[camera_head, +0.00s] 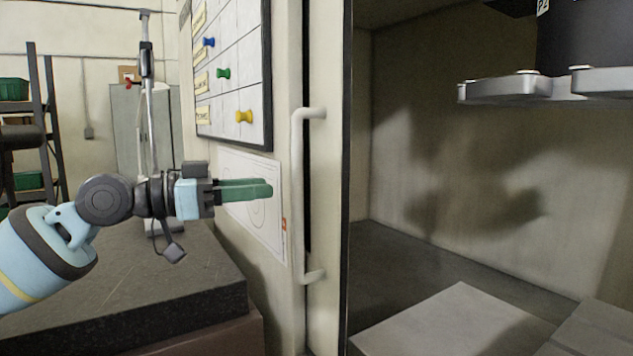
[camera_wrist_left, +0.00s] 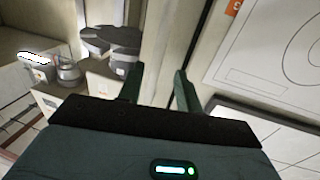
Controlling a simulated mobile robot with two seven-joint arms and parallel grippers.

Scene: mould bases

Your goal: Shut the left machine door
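The left machine door (camera_head: 327,190) is cream with a dark edge and stands at the left side of the machine opening, which is uncovered to its right. Its pale vertical bar handle (camera_head: 297,190) is fixed at top and bottom. My left gripper (camera_head: 268,188) points right toward the handle, its green fingertips a little left of the bar in the head view. In the left wrist view the two fingers (camera_wrist_left: 159,70) stand apart, with nothing visibly held between them. I cannot tell the exact gap to the handle. My right gripper is not in view.
A board with coloured pins (camera_head: 232,75) and a paper drawing (camera_head: 250,200) are behind the gripper. A dark slab (camera_head: 170,290) lies below the arm. Inside the machine are a black and silver unit (camera_head: 530,88) and a pale block (camera_head: 460,325).

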